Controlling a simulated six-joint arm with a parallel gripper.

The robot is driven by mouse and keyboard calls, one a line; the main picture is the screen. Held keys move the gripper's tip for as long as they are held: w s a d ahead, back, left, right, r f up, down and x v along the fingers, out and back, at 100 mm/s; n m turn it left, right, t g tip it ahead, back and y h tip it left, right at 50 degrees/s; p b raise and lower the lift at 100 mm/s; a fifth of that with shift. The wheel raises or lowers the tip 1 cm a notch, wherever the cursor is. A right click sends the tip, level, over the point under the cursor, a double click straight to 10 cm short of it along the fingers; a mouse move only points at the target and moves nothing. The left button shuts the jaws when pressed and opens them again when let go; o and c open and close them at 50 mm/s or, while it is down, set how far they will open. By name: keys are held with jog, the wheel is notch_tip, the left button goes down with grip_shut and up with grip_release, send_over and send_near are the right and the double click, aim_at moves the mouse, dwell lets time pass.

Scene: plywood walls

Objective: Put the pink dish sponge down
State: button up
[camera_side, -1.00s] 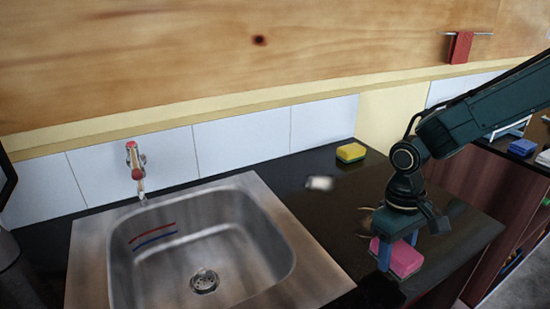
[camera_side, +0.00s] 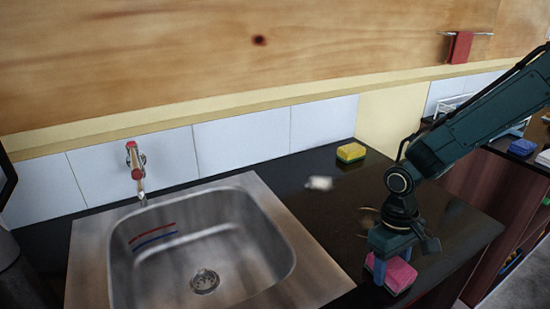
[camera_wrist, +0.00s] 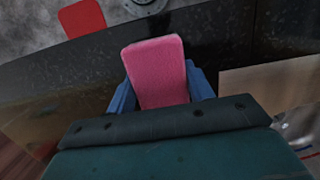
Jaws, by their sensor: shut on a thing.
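The pink dish sponge (camera_side: 398,275) is at the front right of the dark counter, low at its surface. Whether its underside touches the counter is hard to tell. My gripper (camera_side: 378,268) points down with its blue fingers on either side of the sponge, shut on it. In the wrist view the sponge (camera_wrist: 158,72) stands out between the two blue fingers of my gripper (camera_wrist: 161,92). Part of the sponge is hidden behind a finger in the side view.
A steel sink (camera_side: 200,250) with a red-handled tap (camera_side: 137,170) lies to the left. A yellow and green sponge (camera_side: 350,153) and a small white item (camera_side: 319,183) are farther back on the counter (camera_side: 300,205). The counter's right edge is close to my gripper.

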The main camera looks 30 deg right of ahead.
jog(key=shift+f, duration=0.15)
jog(key=o, duration=0.9)
jog(key=shift+f, duration=0.1)
jog(key=shift+o, duration=0.6)
notch_tip(320, 180, up, 13)
jog(key=w, duration=0.1)
jog(key=shift+w+f, duration=0.15)
jog(key=shift+w, duration=0.25)
jog(key=s+d+r+t, duration=0.3)
jog(key=s+r, duration=0.1)
jog(key=s, duration=0.3)
jog(key=s+d+r+t, duration=0.4)
jog(key=s+r, duration=0.1)
jog(key=s, duration=0.2)
jog(key=shift+s+d, duration=0.3)
